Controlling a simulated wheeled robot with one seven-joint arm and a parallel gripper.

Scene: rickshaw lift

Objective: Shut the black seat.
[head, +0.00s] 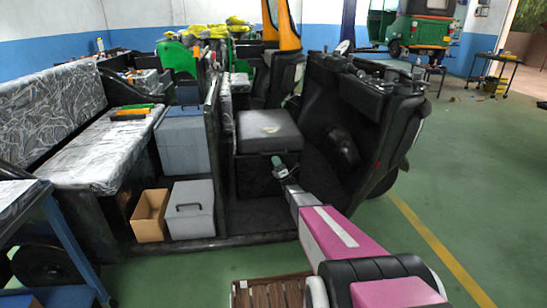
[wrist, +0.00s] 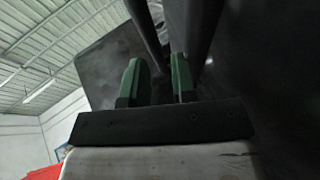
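The black seat (head: 268,130) is a dark cushion lid on top of a black box (head: 258,178) in the front of the rickshaw. I cannot tell whether a small gap lies between lid and box. My gripper (head: 280,166) is low at the seat's front right corner, just below the lid's edge. In the wrist view its two green fingers (wrist: 158,80) stand apart with nothing clearly held between them. A dark panel (wrist: 100,68), perhaps the seat, rises close behind the fingers. Whether they touch it is unclear.
The black front panel (head: 375,90) stands right of the seat, and a dark partition (head: 213,125) stands left. A grey toolbox (head: 190,210) and a cardboard box (head: 150,215) sit on the rickshaw floor. A blue cart (head: 65,235) is at left. Green floor (head: 480,180) is clear at right.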

